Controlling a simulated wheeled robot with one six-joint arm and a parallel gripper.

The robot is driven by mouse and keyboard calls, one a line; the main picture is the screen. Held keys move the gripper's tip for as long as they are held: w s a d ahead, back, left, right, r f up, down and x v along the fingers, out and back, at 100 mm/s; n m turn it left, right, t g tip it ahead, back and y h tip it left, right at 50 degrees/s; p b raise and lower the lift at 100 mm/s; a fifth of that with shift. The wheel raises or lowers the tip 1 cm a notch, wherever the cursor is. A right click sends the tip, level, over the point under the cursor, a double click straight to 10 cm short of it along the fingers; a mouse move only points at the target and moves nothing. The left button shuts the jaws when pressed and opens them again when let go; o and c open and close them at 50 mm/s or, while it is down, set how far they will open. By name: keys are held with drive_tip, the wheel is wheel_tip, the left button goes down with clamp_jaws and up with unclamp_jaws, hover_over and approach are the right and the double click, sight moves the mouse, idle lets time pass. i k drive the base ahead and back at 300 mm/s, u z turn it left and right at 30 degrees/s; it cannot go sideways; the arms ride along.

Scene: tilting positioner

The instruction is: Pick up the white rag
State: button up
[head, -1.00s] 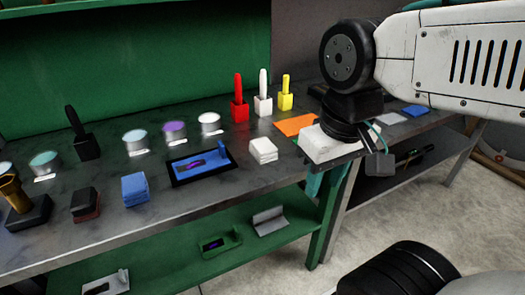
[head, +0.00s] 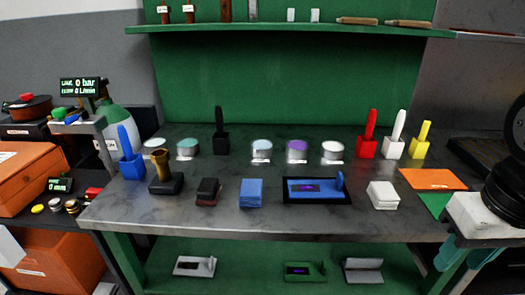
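The white rag (head: 383,195) looks like a small folded white stack. It lies on the dark worktop (head: 330,220) near its front edge, right of a blue tray-like device (head: 315,190) on a black mat. Nothing covers it. My gripper (head: 462,252) is at the right edge of the head view, to the right of the rag and apart from it. Its white body and teal fingers show only in part, so its opening is unclear.
A blue folded stack (head: 251,193) and several open cans stand left of the rag. Red (head: 367,135), white (head: 394,136) and yellow (head: 421,140) handled blocks stand behind it. An orange sheet (head: 433,179) lies to its right. A green shelf (head: 300,32) runs above.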

sight(382, 195)
drive_tip(key=u, duration=0.1)
drive_tip(key=k, duration=0.4)
drive_tip(key=z, duration=0.75)
drive_tip(key=i, duration=0.9)
drive_tip(key=u, duration=0.1)
